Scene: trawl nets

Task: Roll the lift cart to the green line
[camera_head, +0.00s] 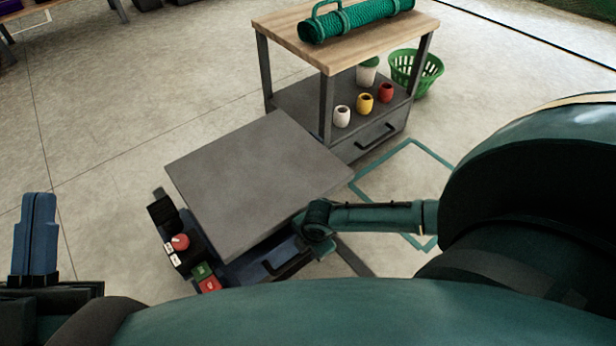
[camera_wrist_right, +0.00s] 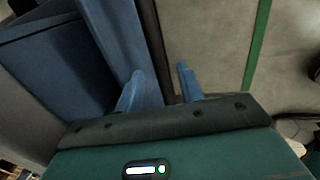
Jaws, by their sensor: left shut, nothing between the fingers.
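The lift cart (camera_head: 265,180) has a grey flat platform over a blue base, with a control panel (camera_head: 190,255) at its front left. The green line (camera_head: 385,155) is a green outline on the floor to the right of the cart; a green strip (camera_wrist_right: 257,45) also shows in the right wrist view. My left gripper (camera_head: 38,205) is shut and empty at the far left, away from the cart. My right gripper (camera_wrist_right: 158,80) has its blue fingers apart beside blue cart parts; a dark bar lies in line with the gap. I cannot tell whether they touch it.
A wood-topped workbench (camera_head: 290,25) stands behind the cart, close to its platform. It carries a rolled green net (camera_head: 365,20) and several pots on its lower shelf. A green basket (camera_head: 415,70) stands at its right. The floor left of the cart is clear.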

